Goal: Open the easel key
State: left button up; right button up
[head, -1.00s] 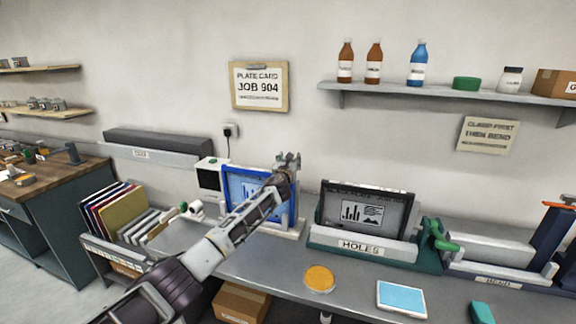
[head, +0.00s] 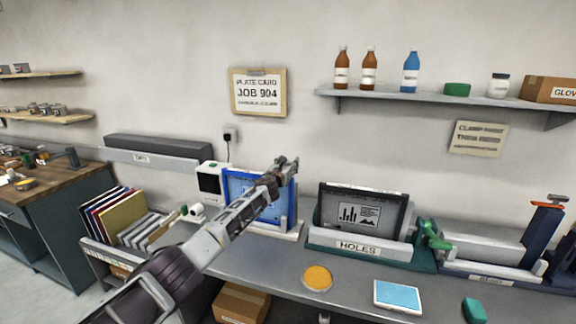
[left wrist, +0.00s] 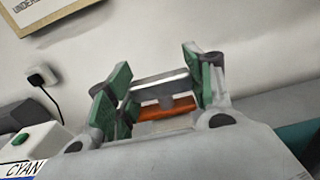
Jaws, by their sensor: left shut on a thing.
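The blue-framed easel (head: 234,187) stands upright on a pale base at the back of the bench, with a light blue chart panel in it. My left gripper (head: 286,165) is at its top right corner, and my forearm crosses in front of it. In the left wrist view my left gripper (left wrist: 160,88) has its green-padded fingers on either side of an orange piece (left wrist: 166,108), which I take to be the easel key. A grey bar crosses just above it. The fingers hide the contact in the head view. My right gripper is not in view.
The HOLES station (head: 362,246) with a dark framed plate is to the right. A yellow disc (head: 317,278) and a blue pad (head: 397,296) lie on the bench front. The shelf (head: 440,97) holds bottles.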

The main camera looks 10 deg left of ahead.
pick_arm(q)
jog(key=o, duration=1.5)
jog(key=shift+c, duration=0.2)
jog(key=shift+s+a+r, duration=0.1)
jog(key=shift+s+a, duration=0.1)
jog(key=shift+s+a+r, duration=0.1)
jog(key=shift+s, duration=0.35)
jog(key=shift+s+f, duration=0.25)
jog(key=shift+s, duration=0.75)
jog(key=s+a, duration=0.1)
jog(key=s, duration=0.7)
jog(key=shift+s, duration=0.25)
